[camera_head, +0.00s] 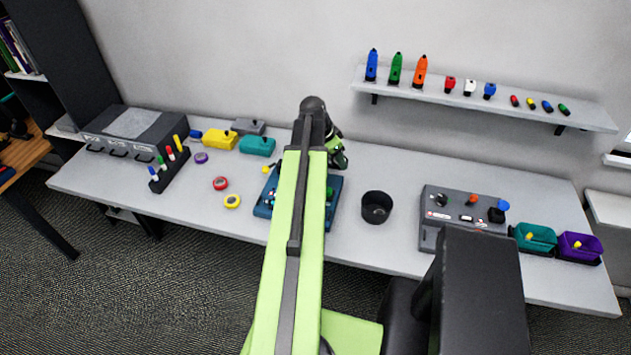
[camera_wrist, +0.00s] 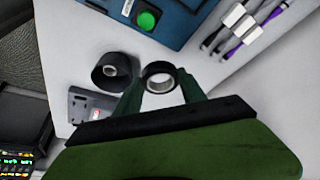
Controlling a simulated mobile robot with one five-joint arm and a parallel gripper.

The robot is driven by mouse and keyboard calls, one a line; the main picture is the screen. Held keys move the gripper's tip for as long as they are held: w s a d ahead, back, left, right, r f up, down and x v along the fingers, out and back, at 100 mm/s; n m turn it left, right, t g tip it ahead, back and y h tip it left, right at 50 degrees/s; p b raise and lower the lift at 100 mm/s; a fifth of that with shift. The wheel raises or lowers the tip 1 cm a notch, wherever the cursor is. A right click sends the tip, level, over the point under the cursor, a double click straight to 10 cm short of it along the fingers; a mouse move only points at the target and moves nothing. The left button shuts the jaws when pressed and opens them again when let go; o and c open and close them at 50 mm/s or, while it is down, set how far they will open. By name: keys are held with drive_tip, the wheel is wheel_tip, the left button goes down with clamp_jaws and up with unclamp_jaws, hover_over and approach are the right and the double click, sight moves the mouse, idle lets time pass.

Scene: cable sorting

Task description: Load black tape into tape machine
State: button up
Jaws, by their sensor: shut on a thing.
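In the wrist view, my gripper (camera_wrist: 160,84) is shut on a black tape roll (camera_wrist: 152,68) with a pale core. The roll sits between the fingertips. In the head view, my gripper (camera_head: 338,152) is above the back of the table, and I cannot make out the tape there. A blue device (camera_head: 333,198) lies below it, partly hidden by my arm. Its green button (camera_wrist: 147,19) shows in the wrist view. A grey box with knobs (camera_head: 432,222) stands to the right. I cannot tell which of these is the tape machine.
A black cup (camera_head: 376,210) stands right of the blue device. Teal (camera_head: 535,238) and purple (camera_head: 580,247) bins stand at the right end. A wall shelf (camera_head: 480,102) holds small tools.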

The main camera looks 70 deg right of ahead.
drive_tip(key=shift+a, duration=0.2)
drive_tip(key=w+a+n+t+h, duration=0.1)
drive_tip(key=w+a+n, duration=0.1)
drive_tip(key=a+n, duration=0.3)
drive_tip(key=w+d+f+b, duration=0.1)
drive_tip(key=w+f+b, duration=0.1)
drive_tip(key=w, duration=0.1)
drive_tip(key=w+d+f+b, duration=0.2)
drive_tip(key=w, duration=0.1)
drive_tip(key=w+d+f+b, duration=0.2)
drive_tip(key=w+f, duration=0.1)
drive_tip(key=shift+w+d+b, duration=0.1)
drive_tip(key=shift+w+b, duration=0.05)
drive_tip(key=shift+b, duration=0.25)
drive_tip(key=shift+w+d, duration=0.15)
drive_tip(key=shift+w, duration=0.3)
drive_tip(key=shift+f+b, duration=2.65)
drive_tip(key=shift+b, duration=0.1)
drive_tip(key=o, duration=1.3)
drive_tip(key=shift+o, duration=0.2)
drive_tip(key=shift+r, duration=0.2)
